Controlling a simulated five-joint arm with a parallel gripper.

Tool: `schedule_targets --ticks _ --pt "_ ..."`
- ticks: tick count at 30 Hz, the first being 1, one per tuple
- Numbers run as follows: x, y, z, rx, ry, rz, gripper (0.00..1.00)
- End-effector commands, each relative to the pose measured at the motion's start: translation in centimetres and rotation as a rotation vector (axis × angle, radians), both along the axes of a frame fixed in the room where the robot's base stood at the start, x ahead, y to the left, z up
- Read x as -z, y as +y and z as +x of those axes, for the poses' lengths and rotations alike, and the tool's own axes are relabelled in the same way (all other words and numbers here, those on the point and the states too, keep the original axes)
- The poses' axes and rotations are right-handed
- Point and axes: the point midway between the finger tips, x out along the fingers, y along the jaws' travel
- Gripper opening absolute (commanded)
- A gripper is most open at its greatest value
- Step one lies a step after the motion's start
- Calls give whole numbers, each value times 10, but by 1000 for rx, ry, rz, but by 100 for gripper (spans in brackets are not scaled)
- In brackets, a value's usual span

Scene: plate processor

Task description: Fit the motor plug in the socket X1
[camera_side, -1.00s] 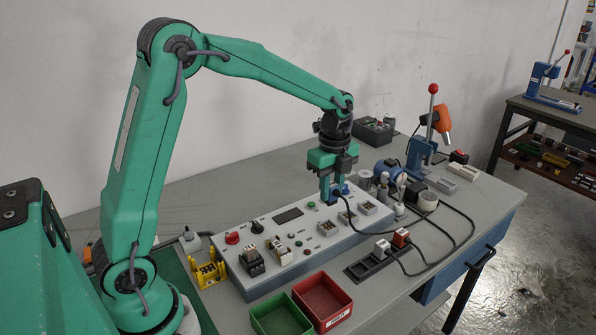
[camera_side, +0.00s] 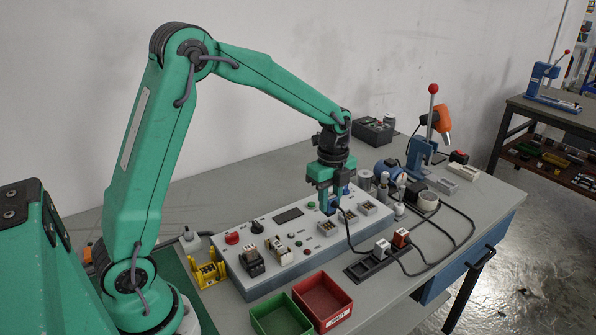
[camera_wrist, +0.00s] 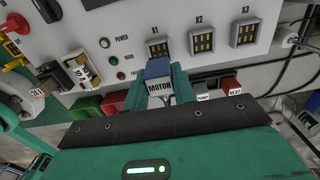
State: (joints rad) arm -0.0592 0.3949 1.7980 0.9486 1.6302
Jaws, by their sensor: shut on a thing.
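The motor plug (camera_wrist: 159,87), a blue and grey block labelled MOTOR, is held between the green fingers of my gripper (camera_wrist: 162,84). In the side view, the blue of the plug (camera_side: 331,207) shows at the fingertips of my gripper (camera_side: 327,202), over the panel. The socket X1 (camera_wrist: 158,48) is a dark square with brass contacts, just beyond the plug's blue end in the wrist view. X1 (camera_side: 327,229) also shows empty in the side view, just below the plug. The plug looks apart from it; the exact gap is hard to tell.
Sockets X2 (camera_wrist: 203,41) and X3 (camera_wrist: 246,33) sit right of X1. A dark cable hangs beside my gripper. Red (camera_side: 338,316) and green bins stand in front.

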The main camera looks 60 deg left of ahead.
Motion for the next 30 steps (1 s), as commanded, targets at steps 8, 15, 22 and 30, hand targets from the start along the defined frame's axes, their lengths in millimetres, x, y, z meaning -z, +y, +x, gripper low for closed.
schedule_targets --ticks 8,15,22,30 --pt "17 0 0 0 0 0 2" --pt "24 0 0 0 0 0 2" --pt "25 0 0 0 0 0 2" --pt "24 0 0 0 0 0 2"
